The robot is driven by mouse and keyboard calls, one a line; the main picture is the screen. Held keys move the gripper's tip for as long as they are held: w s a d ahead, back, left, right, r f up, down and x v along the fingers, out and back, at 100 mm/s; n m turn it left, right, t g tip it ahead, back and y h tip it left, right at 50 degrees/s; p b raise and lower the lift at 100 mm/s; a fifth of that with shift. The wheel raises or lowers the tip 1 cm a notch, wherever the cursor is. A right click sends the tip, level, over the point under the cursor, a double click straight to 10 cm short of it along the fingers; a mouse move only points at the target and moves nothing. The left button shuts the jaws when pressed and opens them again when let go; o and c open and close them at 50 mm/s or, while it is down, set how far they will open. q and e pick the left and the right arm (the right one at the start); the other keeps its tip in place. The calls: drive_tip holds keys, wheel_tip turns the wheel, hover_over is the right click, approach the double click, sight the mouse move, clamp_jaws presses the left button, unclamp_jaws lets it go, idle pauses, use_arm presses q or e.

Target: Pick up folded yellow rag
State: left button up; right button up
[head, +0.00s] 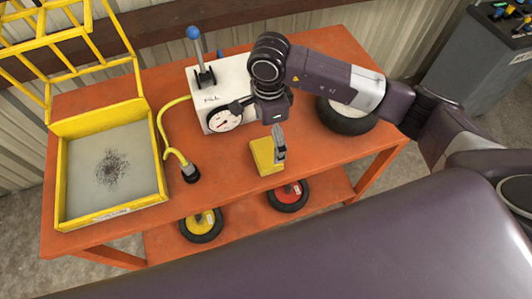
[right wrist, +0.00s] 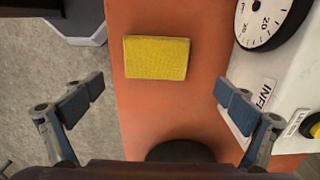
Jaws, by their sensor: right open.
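The folded yellow rag (head: 263,157) lies flat on the orange table near its front edge, in front of the white gauge box. In the right wrist view the rag (right wrist: 156,57) shows whole, as a neat rectangle ahead of the fingers. My right gripper (head: 279,143) is over the rag in the head view and hides part of it. In the right wrist view the right gripper (right wrist: 160,92) is open and empty, its blue-padded fingers wide apart on either side of the rag's width. My left gripper does not show.
A white box with a dial gauge (head: 225,119) stands behind the rag. A yellow hose (head: 165,131) ends left of it. A yellow-framed tray (head: 62,180) is at left, a dark wheel (head: 347,122) at right. Two wheels (head: 288,195) (head: 201,224) are below the tabletop.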

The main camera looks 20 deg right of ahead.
sight(266, 153)
drive_tip(key=f, duration=0.1)
drive_tip(key=f+p, duration=0.1)
drive_tip(key=f, duration=0.1)
drive_tip(key=a+f+p, duration=0.1)
drive_tip(key=f, duration=0.1)
drive_tip(key=shift+s+f, duration=0.25)
drive_tip(key=shift+s, duration=0.15)
drive_tip(key=shift+f, duration=0.55)
drive_tip(key=c, duration=1.3)
